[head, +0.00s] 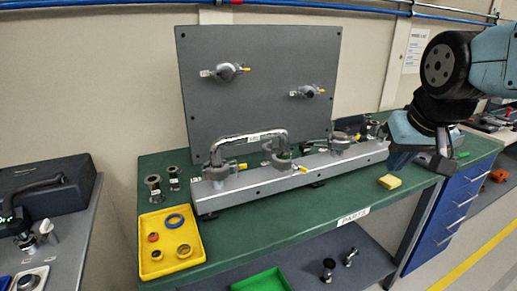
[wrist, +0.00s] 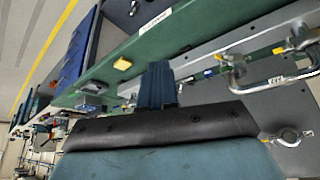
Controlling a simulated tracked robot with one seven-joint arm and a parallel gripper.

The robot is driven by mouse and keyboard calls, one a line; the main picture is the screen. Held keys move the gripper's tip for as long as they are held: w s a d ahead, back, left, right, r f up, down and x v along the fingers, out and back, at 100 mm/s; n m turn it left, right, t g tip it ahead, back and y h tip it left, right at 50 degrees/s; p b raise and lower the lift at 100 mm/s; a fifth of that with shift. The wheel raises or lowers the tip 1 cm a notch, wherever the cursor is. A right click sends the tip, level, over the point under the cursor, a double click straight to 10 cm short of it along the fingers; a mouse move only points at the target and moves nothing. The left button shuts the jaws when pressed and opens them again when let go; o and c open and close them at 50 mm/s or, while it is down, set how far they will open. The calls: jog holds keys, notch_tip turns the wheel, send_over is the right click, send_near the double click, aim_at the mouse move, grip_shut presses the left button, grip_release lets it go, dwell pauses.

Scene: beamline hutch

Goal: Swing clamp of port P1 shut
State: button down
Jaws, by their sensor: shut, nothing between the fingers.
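Two ports with clamps and yellow tabs show on the upright grey panel (head: 262,115): an upper left port (head: 228,71) and a lower right port (head: 308,91). More clamped fittings stand on the long grey rail, including a left fitting (head: 215,171) joined by a bent metal pipe (head: 248,139) and a right fitting (head: 340,141). The port labels are too small to read, so I cannot tell which is P1 or how its clamp stands. My gripper (head: 442,166) is shut and empty, over the right front of the bench, apart from all ports. It also shows in the wrist view (wrist: 158,75).
The green bench (head: 280,228) carries a yellow tray (head: 170,262) with rings at left, small flanged pieces (head: 153,187) behind it, and a yellow block (head: 390,182) near the front edge. A blue drawer unit (head: 440,215) stands below right. The bench front is largely clear.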

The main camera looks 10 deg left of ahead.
aim_at(227, 171)
jog(key=w+a+f+n+g+y, duration=0.15)
jog(key=w+a, duration=0.35)
jog(key=a, duration=0.9)
jog(key=w+a+f+n, duration=0.2)
jog(key=w+a+n, duration=0.15)
jog(key=a, duration=1.15)
jog(key=shift+m, duration=0.4)
jog(key=shift+w+a+f, duration=0.5)
jog(key=shift+w+f, duration=0.75)
jog(key=shift+f, duration=0.25)
jog(key=shift+w+a+f, duration=0.5)
jog(key=shift+w+f, duration=0.8)
jog(key=shift+f, duration=0.2)
jog(key=shift+w+a+f, duration=0.5)
jog(key=shift+w+f, duration=0.75)
jog(key=shift+f, duration=0.25)
jog(key=shift+w, duration=0.1)
jog(key=shift+w+a+r, duration=0.1)
jog(key=shift+w+a, duration=0.1)
jog(key=shift+w, duration=0.3)
jog(key=shift+w+a, duration=0.15)
jog(key=shift+w, duration=0.3)
